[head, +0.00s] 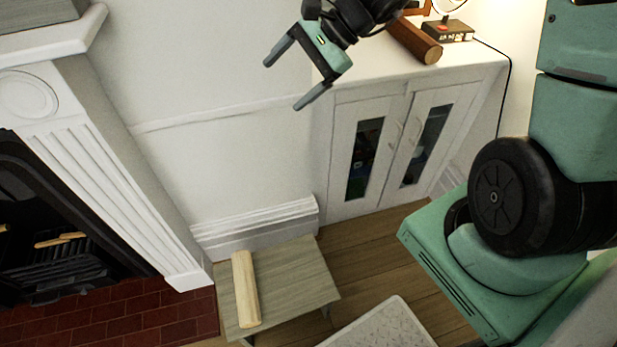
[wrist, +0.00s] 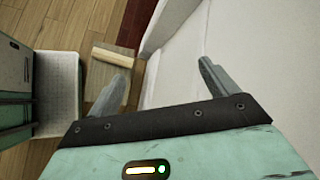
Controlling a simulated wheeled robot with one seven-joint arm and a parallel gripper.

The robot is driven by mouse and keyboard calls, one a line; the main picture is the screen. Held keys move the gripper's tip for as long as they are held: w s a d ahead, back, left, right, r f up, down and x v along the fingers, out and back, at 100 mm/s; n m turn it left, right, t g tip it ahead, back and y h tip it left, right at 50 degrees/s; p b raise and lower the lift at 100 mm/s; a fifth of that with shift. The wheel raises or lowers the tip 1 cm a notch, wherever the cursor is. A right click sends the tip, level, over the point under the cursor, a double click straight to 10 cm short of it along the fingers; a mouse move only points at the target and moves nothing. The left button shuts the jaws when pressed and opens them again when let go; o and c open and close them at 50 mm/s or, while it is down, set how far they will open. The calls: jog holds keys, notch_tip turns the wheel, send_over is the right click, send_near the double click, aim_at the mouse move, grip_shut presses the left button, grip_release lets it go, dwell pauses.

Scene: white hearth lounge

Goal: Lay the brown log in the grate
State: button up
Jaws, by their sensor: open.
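The brown log (head: 415,41) lies on the white cabinet top, partly behind my arm in the head view. A pale log (head: 245,289) lies on the low wooden stool; it also shows in the wrist view (wrist: 112,57). The grate (head: 62,262) sits in the dark fireplace at the left, with light wood pieces (head: 60,240) in it. My gripper (head: 284,78) is open and empty, in the air left of the cabinet and apart from both logs. In the wrist view its two fingers (wrist: 160,85) are spread, with white wall behind.
The white cabinet (head: 400,140) has glass doors and bears a lamp on a dark box (head: 447,31). The low stool (head: 290,275) stands by the brick hearth (head: 120,315). The white mantel (head: 60,35) juts out at upper left. A pale textured seat (head: 385,328) is at the bottom.

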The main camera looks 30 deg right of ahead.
jog(key=s+a+n+g+h, duration=0.2)
jog(key=s+a+n, duration=0.3)
jog(key=s+n, duration=0.5)
jog(key=s+a+n+g+h, duration=0.1)
jog(key=s+a+n+h, duration=0.4)
jog(key=s+n, duration=0.5)
jog(key=s, duration=0.3)
jog(key=shift+s+a+r+n+g+h, duration=0.2)
jog(key=shift+r+n+g+h, duration=0.1)
jog(key=shift+n+g, duration=0.1)
jog(key=shift+o, duration=0.4)
jog(key=shift+s+d+n, duration=0.15)
jog(key=shift+s+n, duration=0.2)
jog(key=shift+n, duration=0.25)
